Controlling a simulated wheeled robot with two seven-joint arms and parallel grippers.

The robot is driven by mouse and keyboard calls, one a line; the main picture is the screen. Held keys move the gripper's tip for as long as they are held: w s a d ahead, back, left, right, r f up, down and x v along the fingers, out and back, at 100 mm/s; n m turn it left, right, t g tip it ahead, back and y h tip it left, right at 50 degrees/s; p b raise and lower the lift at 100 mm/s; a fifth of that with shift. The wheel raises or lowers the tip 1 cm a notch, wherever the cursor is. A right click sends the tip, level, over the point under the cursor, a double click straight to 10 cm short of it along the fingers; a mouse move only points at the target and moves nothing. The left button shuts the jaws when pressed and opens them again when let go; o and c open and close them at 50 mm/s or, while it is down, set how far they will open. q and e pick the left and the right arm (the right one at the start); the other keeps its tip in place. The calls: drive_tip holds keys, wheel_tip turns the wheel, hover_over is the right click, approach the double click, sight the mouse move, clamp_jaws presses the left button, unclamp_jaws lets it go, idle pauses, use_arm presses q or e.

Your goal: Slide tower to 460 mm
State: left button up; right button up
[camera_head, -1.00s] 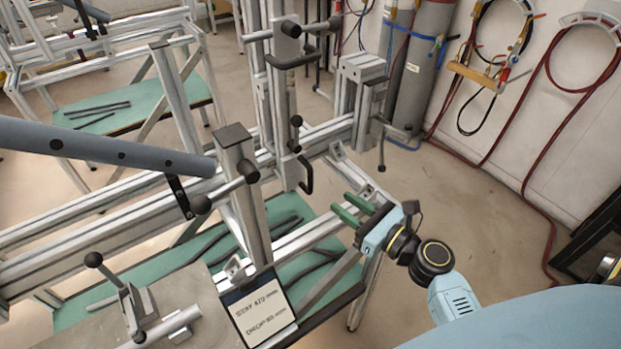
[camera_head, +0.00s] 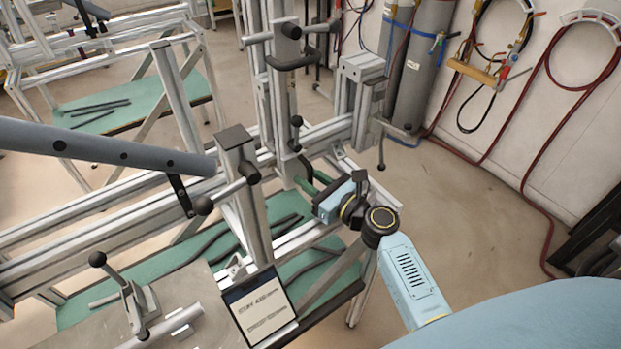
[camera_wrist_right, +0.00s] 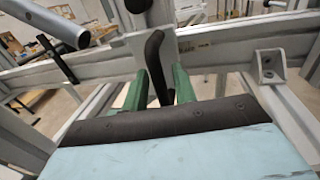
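The tower (camera_head: 280,100) is an upright aluminium profile standing on the long horizontal rail (camera_head: 335,130), with a black-knobbed clamp lever (camera_head: 296,135) low on its front. A black curved handle (camera_head: 306,168) hangs at its foot. My right gripper (camera_head: 309,180) has its green fingers at this handle. In the right wrist view, the handle (camera_wrist_right: 154,62) stands between the two spread fingers (camera_wrist_right: 160,82), with a gap visible beside it, so the gripper looks open around it. My left gripper is out of view. Any scale reading on the rail is too small to read.
A clipboard card (camera_head: 262,310) with blurred writing hangs at the front of the jig. A grey tube (camera_head: 100,145) crosses the left side. Gas cylinders (camera_head: 420,70) stand behind by the wall. Open floor (camera_head: 450,220) lies right of the jig.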

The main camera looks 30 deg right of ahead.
clamp_jaws()
drive_tip(key=w+d+b, duration=0.1)
drive_tip(key=d, duration=0.7)
drive_tip(key=shift+o, duration=0.7)
unclamp_jaws()
drive_tip(key=shift+s+a, duration=0.1)
drive_tip(key=b+v, duration=0.1)
drive_tip(key=v, duration=1.2)
drive_tip(key=shift+s, duration=0.1)
